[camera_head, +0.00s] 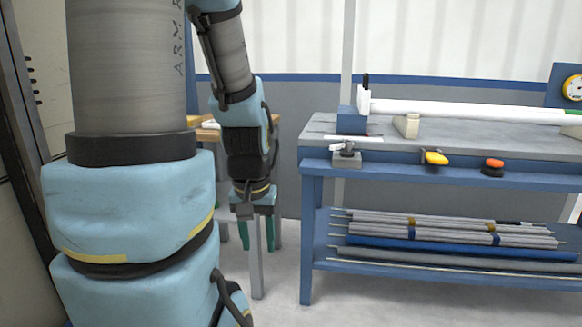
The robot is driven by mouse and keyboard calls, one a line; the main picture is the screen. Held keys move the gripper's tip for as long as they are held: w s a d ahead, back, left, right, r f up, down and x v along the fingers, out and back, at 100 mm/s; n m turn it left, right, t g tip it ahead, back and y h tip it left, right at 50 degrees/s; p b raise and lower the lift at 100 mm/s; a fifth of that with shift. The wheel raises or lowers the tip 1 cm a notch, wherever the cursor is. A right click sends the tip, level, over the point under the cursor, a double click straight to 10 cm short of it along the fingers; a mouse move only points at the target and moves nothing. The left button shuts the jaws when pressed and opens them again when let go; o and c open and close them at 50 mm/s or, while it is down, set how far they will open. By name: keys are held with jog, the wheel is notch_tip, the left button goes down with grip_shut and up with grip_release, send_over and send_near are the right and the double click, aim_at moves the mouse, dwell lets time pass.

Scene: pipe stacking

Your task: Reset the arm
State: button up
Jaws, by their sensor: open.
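My gripper (256,234) hangs at the end of my arm and points down, left of the blue workbench. Its green fingers are apart with nothing visible between them. It is clear of the bench and in front of a small wooden-topped table (207,133), which my arm partly hides. A long white pipe (470,108) lies across the workbench (460,147). The pipe rests on a beige support (407,125), with a white and blue fixture (353,119) at its left end.
Several grey pipes (460,228) and a blue pipe (420,248) lie on the bench's lower shelf (345,284). A small clamp (345,155), a yellow item (436,158) and an orange-topped item (493,165) sit at the bench's front edge. Floor shows between my arm and the bench.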

notch_tip(320, 180, up, 23)
jog(key=p, duration=2.1)
jog(key=shift+d, duration=0.1)
